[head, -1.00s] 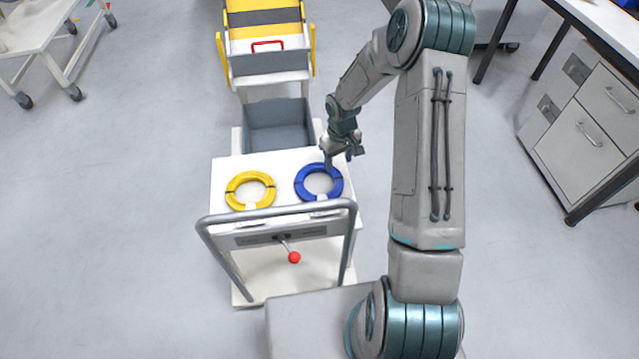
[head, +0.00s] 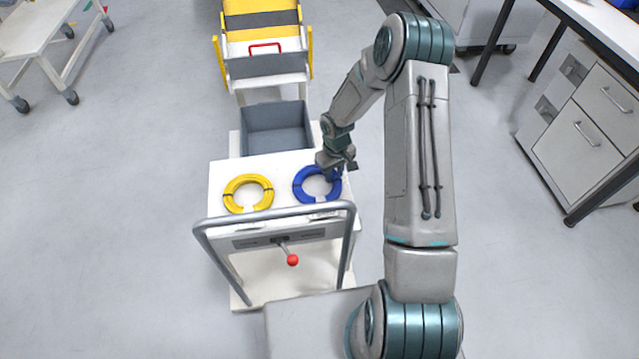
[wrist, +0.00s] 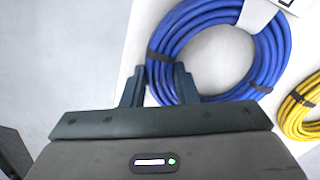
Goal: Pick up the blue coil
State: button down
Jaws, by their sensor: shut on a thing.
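The blue coil (head: 304,184) lies on the white top of the cart, at its right side. It is a ring of cable with dark ties and a white tag, and it also shows in the wrist view (wrist: 270,55). My gripper (head: 333,172) is down at the coil's far right edge. In the wrist view my gripper (wrist: 160,80) has one finger on each side of the coil's band, near a dark tie, and is shut on it. The coil looks flat on the cart top.
A yellow coil (head: 248,179) lies left of the blue one on the cart top (head: 282,168). A grey bin (head: 275,128) stands just behind. A grey handle bar (head: 275,214) with a red-knobbed lever (head: 292,260) is at the cart's front. A drawer cabinet (head: 580,140) stands right.

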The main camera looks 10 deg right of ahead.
notch_tip(320, 180, up, 10)
jog(key=p, duration=0.1)
dwell(0.4)
jog(key=shift+r, duration=0.1)
